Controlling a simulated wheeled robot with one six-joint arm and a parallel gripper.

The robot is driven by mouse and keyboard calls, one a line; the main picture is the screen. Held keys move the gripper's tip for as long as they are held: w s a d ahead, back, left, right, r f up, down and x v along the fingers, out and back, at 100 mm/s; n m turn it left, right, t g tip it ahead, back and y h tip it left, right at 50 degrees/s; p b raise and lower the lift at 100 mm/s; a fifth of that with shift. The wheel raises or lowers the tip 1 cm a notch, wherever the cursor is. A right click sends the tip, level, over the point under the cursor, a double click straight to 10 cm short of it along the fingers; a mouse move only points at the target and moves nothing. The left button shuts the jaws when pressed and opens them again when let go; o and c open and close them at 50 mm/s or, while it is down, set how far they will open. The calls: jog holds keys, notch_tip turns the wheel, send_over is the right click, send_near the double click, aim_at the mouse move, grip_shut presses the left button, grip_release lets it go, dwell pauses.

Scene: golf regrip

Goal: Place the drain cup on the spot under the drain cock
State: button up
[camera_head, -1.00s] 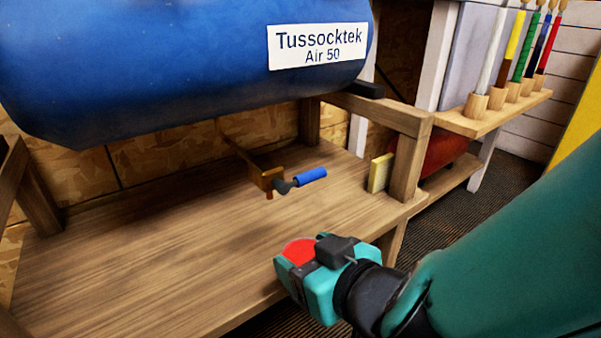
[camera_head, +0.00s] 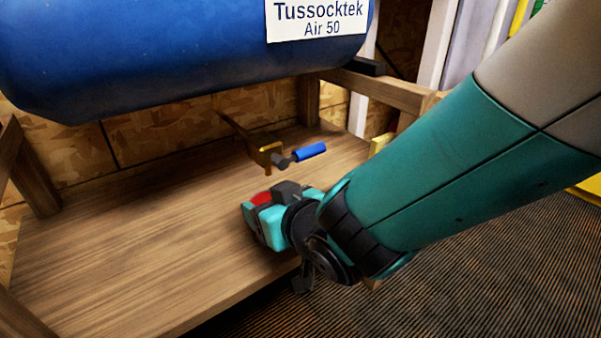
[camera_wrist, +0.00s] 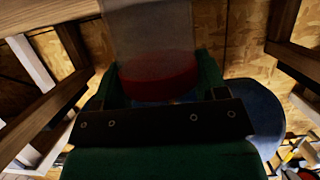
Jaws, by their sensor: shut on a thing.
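The drain cup (camera_head: 262,198) shows as a small red part between the jaws of my teal gripper (camera_head: 264,216), which is shut on it. In the wrist view the cup (camera_wrist: 158,72) shows red with a see-through grey part, between the two green fingers. The brass drain cock (camera_head: 268,154) with a blue lever (camera_head: 310,151) hangs under the tank, behind and slightly above my gripper in the head view. My gripper is over the front part of the wooden shelf, short of the cock. I cannot make out a marked spot on the shelf.
The blue tank (camera_head: 180,60) hangs low over the wooden shelf (camera_head: 130,250). A wooden rail and post (camera_head: 380,92) stand at the right, with a yellowish block (camera_head: 380,143) beside it. The left part of the shelf is clear.

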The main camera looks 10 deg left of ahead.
jog(key=shift+f, duration=0.2)
jog(key=o, duration=1)
